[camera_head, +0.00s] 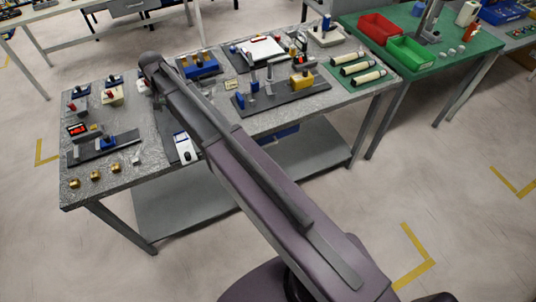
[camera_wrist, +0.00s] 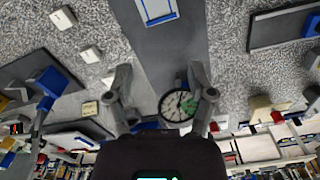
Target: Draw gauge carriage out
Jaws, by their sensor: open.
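A round dial gauge (camera_wrist: 178,105) with a dark rim and pale face shows in the wrist view, beside the right-hand finger. I take it for the gauge carriage's dial; the rest of the carriage is hidden or cannot be made out. It is at the end of a flat dark grey strip (camera_wrist: 165,50). My gripper (camera_wrist: 160,80) is open, its fingers spread over the strip, with the dial showing between them nearer the right one. I cannot tell whether a finger touches it. In the head view my arm covers the gripper and the gauge.
A blue and white device (camera_head: 183,147) stands at the strip's near end. The speckled grey table (camera_head: 150,180) carries several fixtures, including a dark plate (camera_head: 103,146) and a yellow-block fixture (camera_head: 301,80) on the right. Brass parts (camera_head: 95,175) line the near left edge.

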